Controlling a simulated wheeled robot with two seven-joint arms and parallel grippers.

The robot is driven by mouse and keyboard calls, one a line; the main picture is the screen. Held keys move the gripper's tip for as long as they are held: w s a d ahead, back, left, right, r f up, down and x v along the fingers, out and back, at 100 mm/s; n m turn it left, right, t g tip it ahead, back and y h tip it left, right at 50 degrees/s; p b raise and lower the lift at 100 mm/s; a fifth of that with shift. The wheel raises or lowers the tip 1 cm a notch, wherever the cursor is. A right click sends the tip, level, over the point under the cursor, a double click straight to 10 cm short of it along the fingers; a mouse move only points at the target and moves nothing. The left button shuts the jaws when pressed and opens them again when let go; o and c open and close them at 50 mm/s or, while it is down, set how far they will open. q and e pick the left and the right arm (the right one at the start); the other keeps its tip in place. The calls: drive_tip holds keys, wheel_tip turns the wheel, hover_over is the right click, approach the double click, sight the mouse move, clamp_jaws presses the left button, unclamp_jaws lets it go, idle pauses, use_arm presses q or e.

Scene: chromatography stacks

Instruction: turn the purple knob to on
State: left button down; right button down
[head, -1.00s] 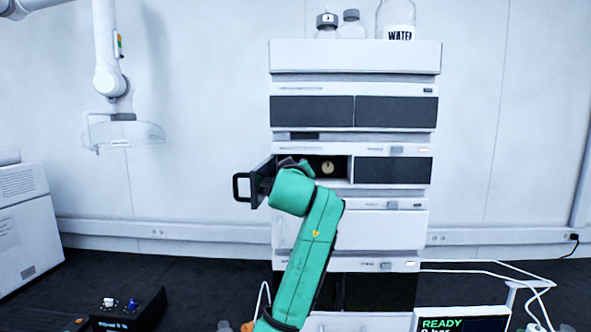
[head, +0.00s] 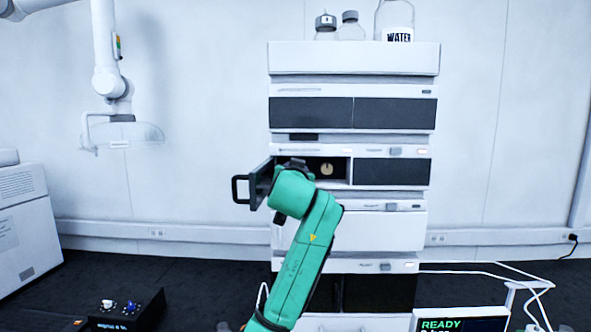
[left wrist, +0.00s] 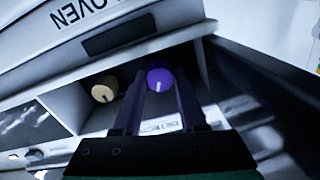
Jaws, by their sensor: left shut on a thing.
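The purple knob (left wrist: 160,79) with a white pointer line shows in the left wrist view, inside an open compartment of the stack. My left gripper (left wrist: 160,90) has one finger on each side of it and is shut on it. The pointer line runs roughly along the fingers in that view. In the head view my green left arm hides the knob, and my left gripper (head: 294,164) is mostly hidden at the compartment's mouth. My right gripper is in neither view.
A tan knob (left wrist: 104,90) sits beside the purple one and also shows in the head view (head: 327,169). An open dark door with a handle (head: 241,189) swings out at the compartment's left. Bottles, one a water bottle (head: 394,20), stand on the stack.

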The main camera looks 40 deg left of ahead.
use_arm(q)
drive_tip(key=shift+r+m, duration=0.2)
drive_tip(key=shift+m, duration=0.1)
drive_tip(key=c, duration=0.7)
unclamp_jaws()
drive_tip(key=shift+c, duration=0.2)
drive_tip(key=shift+w+a+f, duration=0.2)
drive_tip(key=shift+f, duration=0.05)
drive_tip(key=b+v, duration=0.7)
drive_tip(key=v, duration=0.7)
drive_tip(key=shift+s+d, duration=0.25)
drive_tip(key=shift+a, duration=0.1)
